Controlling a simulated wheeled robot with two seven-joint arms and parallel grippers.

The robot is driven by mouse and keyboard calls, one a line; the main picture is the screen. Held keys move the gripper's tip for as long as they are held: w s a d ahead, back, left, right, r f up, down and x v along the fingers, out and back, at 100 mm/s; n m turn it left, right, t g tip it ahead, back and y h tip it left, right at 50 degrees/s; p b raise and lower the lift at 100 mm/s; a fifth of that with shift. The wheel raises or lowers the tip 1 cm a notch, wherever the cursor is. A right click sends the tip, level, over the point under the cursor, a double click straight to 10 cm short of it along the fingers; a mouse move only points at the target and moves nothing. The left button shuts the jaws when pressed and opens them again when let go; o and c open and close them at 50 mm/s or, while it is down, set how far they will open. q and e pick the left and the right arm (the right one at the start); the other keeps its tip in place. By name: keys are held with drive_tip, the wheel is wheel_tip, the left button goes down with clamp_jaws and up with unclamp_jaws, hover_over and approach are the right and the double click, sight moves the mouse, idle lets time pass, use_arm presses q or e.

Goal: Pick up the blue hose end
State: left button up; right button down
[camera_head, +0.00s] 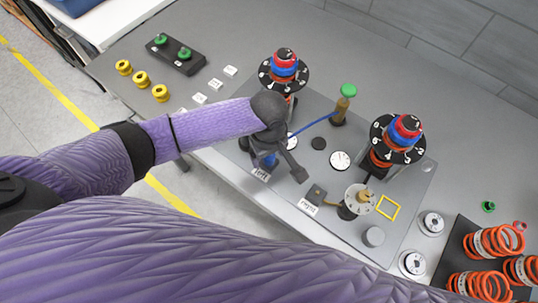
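A thin blue hose (312,127) runs from the brass post with the green cap (343,103) down-left toward my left gripper. A blue piece (270,160), seemingly the hose end, shows between the fingers, just above the label at the plate's front edge. My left gripper (272,158) points down over the plate with its fingers spread apart. The gripper body hides part of the hose, and I cannot tell whether a finger touches the blue piece. My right gripper is not in view.
The grey fixture plate (405,225) carries two dial towers with red and blue tops (284,66) (404,132), and a round gauge-like disc (360,198). Orange springs (494,241) lie in a dark tray at right. Yellow rings (141,79) sit at left. The table's back is clear.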

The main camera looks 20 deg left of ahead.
use_arm(q)
clamp_jaws()
drive_tip(key=shift+r, duration=0.1)
